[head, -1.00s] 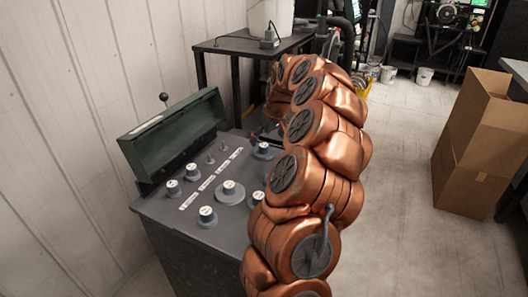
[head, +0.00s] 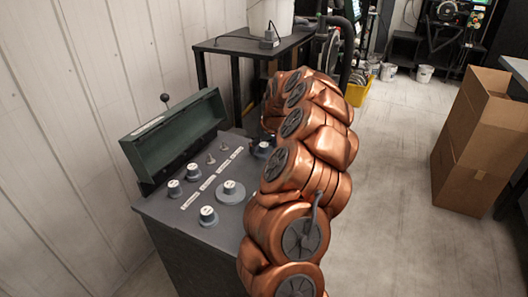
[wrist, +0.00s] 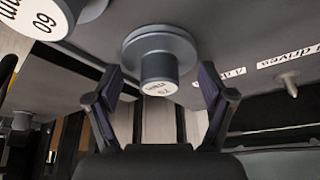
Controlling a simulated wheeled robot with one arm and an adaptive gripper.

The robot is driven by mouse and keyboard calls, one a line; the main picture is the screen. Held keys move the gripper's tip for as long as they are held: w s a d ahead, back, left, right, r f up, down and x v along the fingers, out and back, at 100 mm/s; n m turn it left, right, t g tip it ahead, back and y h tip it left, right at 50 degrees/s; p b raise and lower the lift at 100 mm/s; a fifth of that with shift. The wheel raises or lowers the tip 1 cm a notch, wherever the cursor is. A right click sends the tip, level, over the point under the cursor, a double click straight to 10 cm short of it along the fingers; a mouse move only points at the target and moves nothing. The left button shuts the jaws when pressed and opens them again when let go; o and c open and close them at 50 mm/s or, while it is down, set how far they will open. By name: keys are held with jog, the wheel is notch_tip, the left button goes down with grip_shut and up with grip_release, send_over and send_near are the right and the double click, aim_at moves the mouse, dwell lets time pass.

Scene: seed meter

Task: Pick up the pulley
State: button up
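In the wrist view, a grey pulley (wrist: 160,50) with a wide flange and a narrower labelled hub sits between the fingers of my gripper (wrist: 160,84). The fingers are open, one on each side of the hub, with a visible gap on both sides. My arm hides the gripper in the head view. I cannot tell which pulley in the head view is between the fingers.
Small toggles (wrist: 290,82) and label strips lie to the right. A raised green lid (head: 172,135) backs the machine. A black table (head: 245,42) stands behind, cardboard boxes (head: 478,140) at right.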

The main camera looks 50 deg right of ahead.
aim_at(264, 144)
jog(key=shift+s+a+f, duration=0.1)
jog(key=shift+a, duration=0.05)
jog(key=c, duration=1.3)
jog(key=shift+s+f, duration=0.1)
grip_shut()
jog(key=shift+d+r+b, duration=0.25)
jog(key=shift+r+b, duration=0.05)
jog(key=shift+r, duration=0.15)
jog(key=r+b, duration=0.1)
jog(key=r, duration=0.7)
jog(key=shift+w+r, duration=0.15)
jog(key=shift+w, duration=0.05)
jog(key=shift+r+p, duration=0.7)
jog(key=shift+r, duration=2.1)
